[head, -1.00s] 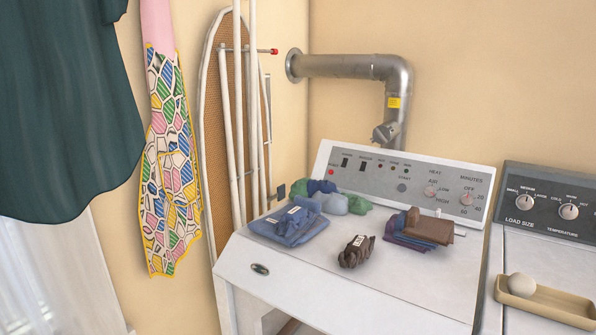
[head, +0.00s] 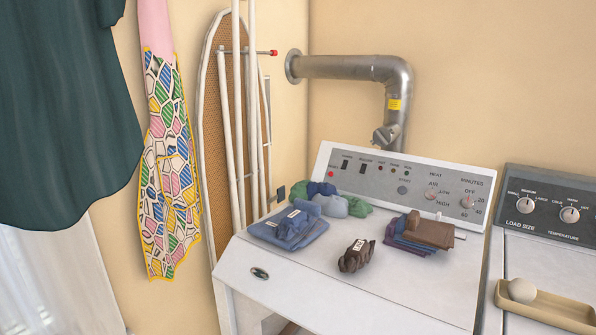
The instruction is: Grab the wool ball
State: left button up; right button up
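A pale, round wool ball (head: 522,290) sits at the left end of a shallow tan tray (head: 560,312). The tray rests on top of the right-hand machine (head: 572,262), at the lower right of the head view. Neither of my grippers shows in the head view, and nothing touches the ball.
The white dryer (head: 345,287) left of the tray carries folded blue clothes (head: 288,232), a brown bundle (head: 355,257), folded brown and purple cloths (head: 425,235) and rolled socks (head: 332,206). An ironing board (head: 232,130) and hanging clothes (head: 70,110) are at the left.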

aim_at(520, 291)
jog(key=k+z, duration=0.1)
jog(key=z, duration=1.55)
